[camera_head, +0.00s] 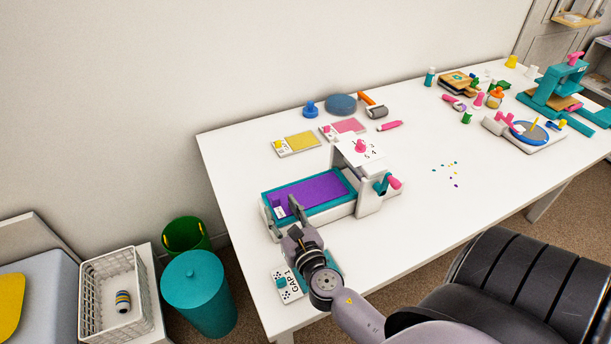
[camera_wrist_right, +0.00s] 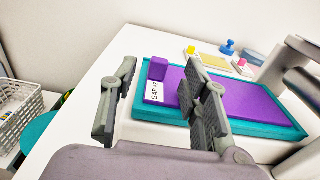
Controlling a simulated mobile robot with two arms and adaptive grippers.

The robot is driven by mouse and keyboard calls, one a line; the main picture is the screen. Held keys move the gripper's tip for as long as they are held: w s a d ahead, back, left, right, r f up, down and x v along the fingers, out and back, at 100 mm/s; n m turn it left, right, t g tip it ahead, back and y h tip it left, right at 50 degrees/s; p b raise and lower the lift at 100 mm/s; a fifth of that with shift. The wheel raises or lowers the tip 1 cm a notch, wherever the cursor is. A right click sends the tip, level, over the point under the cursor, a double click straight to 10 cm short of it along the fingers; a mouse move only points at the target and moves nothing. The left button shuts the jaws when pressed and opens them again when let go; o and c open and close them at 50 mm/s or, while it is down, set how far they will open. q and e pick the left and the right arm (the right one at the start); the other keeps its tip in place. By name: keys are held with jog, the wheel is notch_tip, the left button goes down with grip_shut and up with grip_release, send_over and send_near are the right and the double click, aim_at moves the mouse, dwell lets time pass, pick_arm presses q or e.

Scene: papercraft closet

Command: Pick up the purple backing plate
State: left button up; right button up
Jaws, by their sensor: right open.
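The purple backing plate (camera_head: 318,190) lies flat in a teal tray (camera_head: 347,208) on a white press at the table's left part. In the right wrist view, the plate (camera_wrist_right: 240,97) has a raised purple block (camera_wrist_right: 158,68) and a white label reading GAP with a digit (camera_wrist_right: 154,91) at its left end. My right gripper (camera_head: 289,212) is over that left end in the head view. In the right wrist view its two fingers (camera_wrist_right: 156,105) stand wide apart, with the block and label seen between them, and nothing is held. My left gripper is not in view.
The press's roller housing (camera_head: 372,190) with a pink-knobbed crank (camera_head: 394,183) stands right of the tray. Yellow (camera_head: 304,141) and pink pads lie behind. The table's middle front is mostly clear.

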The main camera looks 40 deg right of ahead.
jog(key=x, duration=0.2)
jog(key=shift+w+d, duration=0.1)
jog(key=shift+w, duration=0.3)
jog(key=shift+c, duration=0.3)
grip_shut()
